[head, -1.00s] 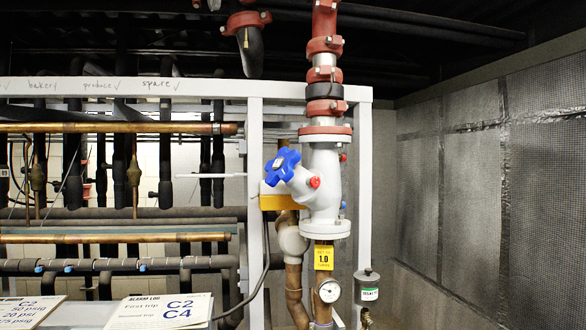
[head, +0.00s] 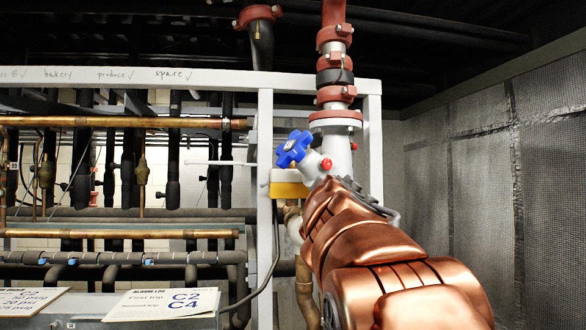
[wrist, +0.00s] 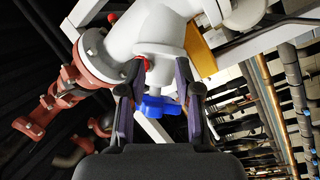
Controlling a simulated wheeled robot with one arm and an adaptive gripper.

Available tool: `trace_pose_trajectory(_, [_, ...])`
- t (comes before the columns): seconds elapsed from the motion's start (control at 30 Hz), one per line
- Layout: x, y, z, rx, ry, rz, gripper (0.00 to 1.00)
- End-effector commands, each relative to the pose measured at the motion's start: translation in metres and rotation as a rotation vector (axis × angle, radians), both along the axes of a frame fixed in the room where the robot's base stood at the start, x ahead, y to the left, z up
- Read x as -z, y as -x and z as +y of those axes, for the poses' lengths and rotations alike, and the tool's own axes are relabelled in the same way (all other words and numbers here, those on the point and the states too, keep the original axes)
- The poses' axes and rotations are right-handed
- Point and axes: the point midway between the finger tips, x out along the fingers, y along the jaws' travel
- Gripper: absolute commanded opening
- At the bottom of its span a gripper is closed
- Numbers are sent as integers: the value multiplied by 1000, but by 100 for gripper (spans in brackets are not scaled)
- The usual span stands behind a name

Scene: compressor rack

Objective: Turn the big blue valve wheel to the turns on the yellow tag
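The blue valve wheel (head: 293,148) sits on the angled neck of a white valve body (head: 337,150), left of the vertical pipe. In the wrist view the wheel (wrist: 158,105) shows between the two fingers of my gripper (wrist: 160,78). The fingers stand apart, one on each side of the wheel. I cannot tell whether they touch it. My copper-coloured arm covers the lower valve body in the head view and hides the yellow tag, which read 1.0 in the earlier frame.
A yellow box (head: 287,190) sits just below the wheel. White frame posts (head: 265,200) stand on both sides of the valve. Red-collared pipe (head: 335,60) rises above it. An alarm log sheet (head: 162,302) lies at lower left. A foil-faced wall (head: 480,190) is at right.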

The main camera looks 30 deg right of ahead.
Motion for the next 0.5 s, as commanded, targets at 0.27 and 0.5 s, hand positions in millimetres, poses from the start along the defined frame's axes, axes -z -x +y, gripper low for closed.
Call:
trace_pose_trajectory(0.27, [-111, -6, 15, -62, 567, -76, 33])
trace_pose_trajectory(0.5, [-130, -13, 46, -107, 1022, 46, 33])
